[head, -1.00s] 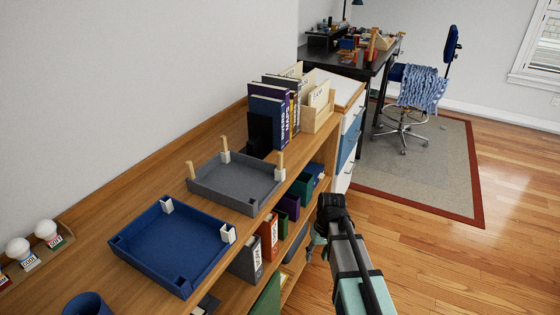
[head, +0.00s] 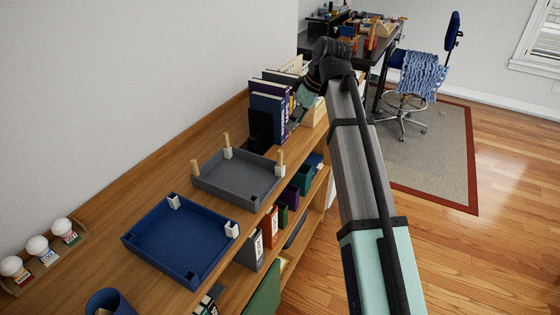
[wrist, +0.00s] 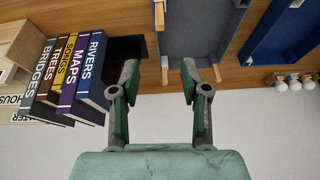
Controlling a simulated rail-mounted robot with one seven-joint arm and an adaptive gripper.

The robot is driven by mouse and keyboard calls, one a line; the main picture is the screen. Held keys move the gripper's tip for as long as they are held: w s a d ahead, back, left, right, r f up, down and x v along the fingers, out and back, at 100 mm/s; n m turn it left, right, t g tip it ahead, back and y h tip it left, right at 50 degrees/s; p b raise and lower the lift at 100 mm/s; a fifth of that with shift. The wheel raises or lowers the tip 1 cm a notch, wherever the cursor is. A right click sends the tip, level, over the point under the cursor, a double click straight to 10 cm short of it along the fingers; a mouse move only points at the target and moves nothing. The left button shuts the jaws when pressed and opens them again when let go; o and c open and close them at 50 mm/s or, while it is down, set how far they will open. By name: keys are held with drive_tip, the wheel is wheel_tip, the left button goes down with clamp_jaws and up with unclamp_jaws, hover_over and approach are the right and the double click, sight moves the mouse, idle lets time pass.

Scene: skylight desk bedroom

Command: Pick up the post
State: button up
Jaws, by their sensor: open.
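Light wooden posts stand upright in corner sockets of the grey tray (head: 243,181). In the head view I see a back post (head: 226,140), a right post (head: 280,157) and a front-left post (head: 196,167). Which one the task means cannot be told. In the wrist view my gripper (wrist: 159,72) is open and empty. One post (wrist: 164,74) shows in the gap between its fingers, apart from both, farther off; another post (wrist: 159,16) is above it.
Upright books (wrist: 70,80) and a black bookend (wrist: 125,48) stand close beside the gripper. A blue tray (head: 181,240) with white corner sockets, a blue cup (head: 108,301) and several white-capped jars (head: 38,246) share the shelf top. The wall is behind.

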sight(278, 156)
drive_tip(key=p+x, duration=0.2)
drive_tip(key=x, duration=0.9)
drive_tip(key=shift+s+f+p, duration=0.15)
drive_tip(key=shift+f+p, duration=0.2)
drive_tip(key=shift+p, duration=0.05)
drive_tip(key=shift+p+x, duration=1.05)
drive_tip(key=shift+x, duration=1.85)
drive_tip(key=shift+d, duration=0.2)
clamp_jaws()
